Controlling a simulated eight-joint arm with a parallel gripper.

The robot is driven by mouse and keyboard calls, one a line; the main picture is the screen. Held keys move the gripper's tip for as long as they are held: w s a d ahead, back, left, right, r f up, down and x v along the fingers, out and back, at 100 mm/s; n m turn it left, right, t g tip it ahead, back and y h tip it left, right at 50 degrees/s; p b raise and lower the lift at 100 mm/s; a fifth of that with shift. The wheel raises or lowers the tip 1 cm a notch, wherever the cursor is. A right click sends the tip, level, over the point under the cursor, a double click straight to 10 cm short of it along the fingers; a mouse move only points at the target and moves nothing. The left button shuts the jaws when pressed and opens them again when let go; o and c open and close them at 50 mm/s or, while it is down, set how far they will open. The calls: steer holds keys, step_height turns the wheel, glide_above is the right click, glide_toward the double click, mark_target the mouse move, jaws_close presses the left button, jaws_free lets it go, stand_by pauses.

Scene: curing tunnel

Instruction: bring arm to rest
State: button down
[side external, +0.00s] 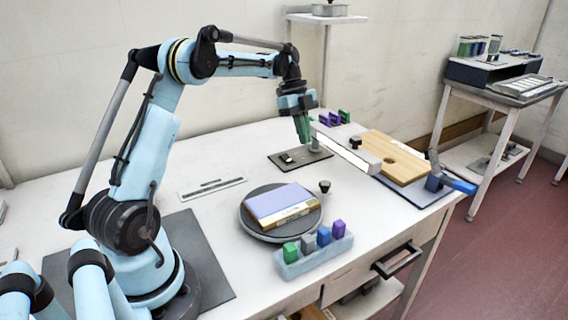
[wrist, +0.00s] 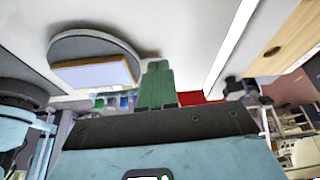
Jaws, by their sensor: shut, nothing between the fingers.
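My gripper (side external: 302,130) hangs from my raised, bent arm over the back middle of the white table. Its green fingers point down and stand above the dark plate (side external: 316,157), close to the small grey post there. I cannot tell whether they touch the post. In the wrist view my gripper (wrist: 156,84) shows its green fingers pressed together, with nothing held between them.
A round grey turntable (side external: 248,224) carries a purple-topped block (side external: 280,201). A pale blue rack (side external: 325,257) holds several coloured pieces at the front. A white bar (side external: 345,149) and wooden board (side external: 394,150) lie right of my gripper. The table's left-middle area is mostly clear.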

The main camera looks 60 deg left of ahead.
steer(key=s+d+r+n+t+y, duration=0.1)
steer(key=s+d+r+n+y, duration=0.1)
steer(key=s+d+r+n, duration=0.3)
steer(key=s+d+r+n+t+y, duration=0.1)
steer(key=d+n+t, duration=0.15)
steer(key=d, duration=0.55)
steer(key=s+d+f+n+t+y, duration=0.1)
steer(key=s+d+f+n+t, duration=0.2)
steer(key=s+d+n, duration=0.4)
steer(key=s+n, duration=0.2)
steer(key=shift+s+f, duration=0.3)
steer(key=shift+s, duration=0.1)
